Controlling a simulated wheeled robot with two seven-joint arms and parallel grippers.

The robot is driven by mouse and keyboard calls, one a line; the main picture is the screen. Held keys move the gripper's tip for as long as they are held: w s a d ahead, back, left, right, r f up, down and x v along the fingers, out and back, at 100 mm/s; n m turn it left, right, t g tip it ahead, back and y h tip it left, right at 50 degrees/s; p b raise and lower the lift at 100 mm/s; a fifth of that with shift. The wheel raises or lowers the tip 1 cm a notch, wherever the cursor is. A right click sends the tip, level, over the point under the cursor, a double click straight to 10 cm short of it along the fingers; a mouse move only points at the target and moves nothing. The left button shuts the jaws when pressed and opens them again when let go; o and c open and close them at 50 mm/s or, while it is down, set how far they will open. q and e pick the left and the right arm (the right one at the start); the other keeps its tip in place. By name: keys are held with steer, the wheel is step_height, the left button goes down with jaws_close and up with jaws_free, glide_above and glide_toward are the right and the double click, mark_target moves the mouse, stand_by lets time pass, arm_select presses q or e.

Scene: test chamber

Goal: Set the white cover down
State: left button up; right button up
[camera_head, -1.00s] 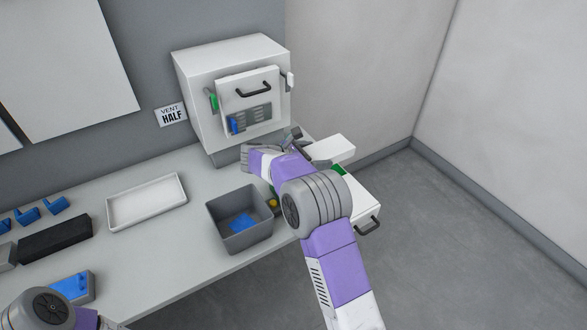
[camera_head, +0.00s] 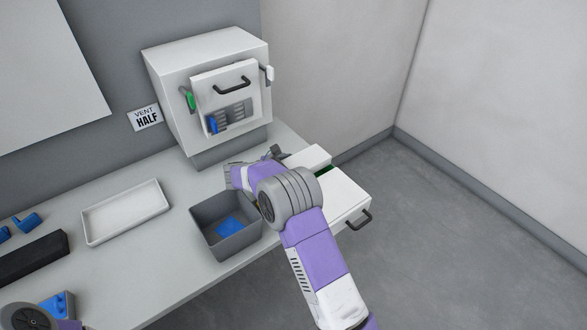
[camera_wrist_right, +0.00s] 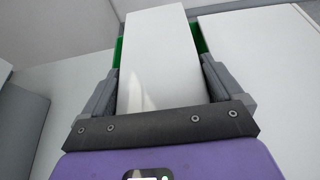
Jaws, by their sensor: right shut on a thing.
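The white cover is a plain white block between the fingers of my right gripper (camera_wrist_right: 160,72) in the right wrist view, where the cover (camera_wrist_right: 158,45) fills the gap. In the head view the cover (camera_head: 308,156) shows beyond my right wrist, beside a white box (camera_head: 342,194) with a dark handle. A strip of green (camera_head: 323,169) shows between them; green also shows on both sides of the cover in the wrist view. I cannot tell whether the cover touches anything beneath. My right arm hides part of this area.
A grey bin (camera_head: 254,234) with a blue piece inside stands left of my right arm. A shallow white tray (camera_head: 87,234) lies further left. A white cabinet (camera_head: 166,99) with a handled front panel stands behind. Blue parts and a black block (camera_head: 35,257) lie at the left.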

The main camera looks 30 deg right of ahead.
steer(key=shift+f, duration=0.1)
steer(key=o, duration=0.8)
steer(key=shift+a+r, duration=0.15)
steer(key=shift+r, duration=0.1)
steer(key=p+v, duration=0.1)
steer(key=v, duration=1)
steer(key=shift+a+r+p, duration=0.15)
steer(key=shift+a+p, duration=0.15)
steer(key=shift+p, duration=0.1)
